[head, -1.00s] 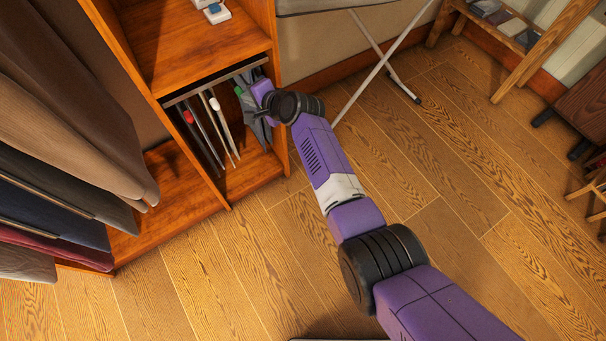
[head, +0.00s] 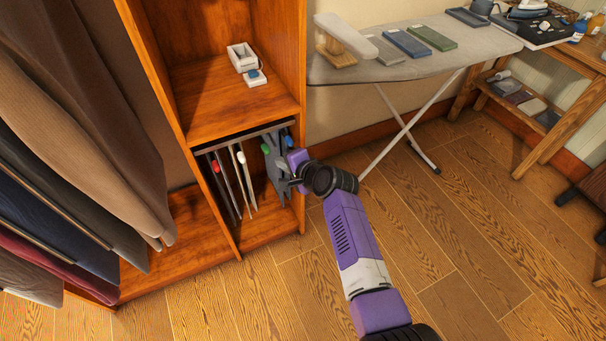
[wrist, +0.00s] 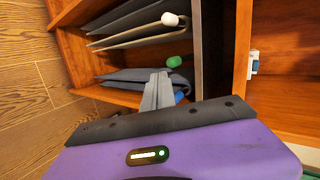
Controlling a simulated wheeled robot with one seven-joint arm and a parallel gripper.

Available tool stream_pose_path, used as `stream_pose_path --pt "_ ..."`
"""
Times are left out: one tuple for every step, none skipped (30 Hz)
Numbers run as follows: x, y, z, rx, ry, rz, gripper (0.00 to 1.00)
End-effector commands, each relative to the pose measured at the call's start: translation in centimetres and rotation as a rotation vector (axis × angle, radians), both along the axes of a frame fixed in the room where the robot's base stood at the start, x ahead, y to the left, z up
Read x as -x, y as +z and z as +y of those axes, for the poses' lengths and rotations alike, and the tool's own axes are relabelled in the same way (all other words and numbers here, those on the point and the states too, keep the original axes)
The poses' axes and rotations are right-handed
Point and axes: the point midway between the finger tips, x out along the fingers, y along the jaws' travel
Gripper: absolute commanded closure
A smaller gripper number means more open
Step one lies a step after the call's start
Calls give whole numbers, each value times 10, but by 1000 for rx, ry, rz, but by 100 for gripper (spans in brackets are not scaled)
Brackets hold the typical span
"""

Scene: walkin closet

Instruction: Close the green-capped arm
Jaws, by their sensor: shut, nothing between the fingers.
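The green-capped arm's round green cap (head: 265,149) shows at the front of the hanging rack in the lower cubby of the wooden closet. It is clearer in the wrist view (wrist: 174,62). Grey cloth hangs around there, and the length of the arm is mostly hidden. My gripper (wrist: 160,74) has its grey fingers together and empty. In the wrist view the fingertips lie just beside the green cap, on the side toward the blue cap (wrist: 180,97). I cannot tell whether they touch it.
A white cap (wrist: 170,19) and a red cap (head: 215,167) mark neighbouring arms with hanging cloths. The cubby's wooden side post (head: 302,100) stands close by my wrist. An ironing board (head: 420,65) stands to the right. The floor in front is clear.

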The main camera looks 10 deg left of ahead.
Motion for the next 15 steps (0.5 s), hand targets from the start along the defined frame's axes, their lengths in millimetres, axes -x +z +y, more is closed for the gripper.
stream_pose_path --pt "4 4 -4 0 0 0 100" --pt "6 6 -6 0 -1 1 100" --pt "9 8 -9 0 -1 3 100" --pt "11 10 -11 0 -1 1 100" --pt "13 12 -13 0 -1 1 100" --pt "17 14 -17 1 -1 2 100" --pt "19 17 -19 1 -1 0 100" --pt "22 19 -22 1 -1 0 100" --pt "26 23 -26 1 -1 2 100" --pt "29 25 -29 0 -1 1 100" --pt "31 27 -31 0 -1 1 100" --pt "35 31 -35 0 -1 1 100" --pt "38 32 -37 0 -1 1 100" --pt "40 35 -40 0 -1 1 100" --pt "43 37 -43 0 -1 1 100"
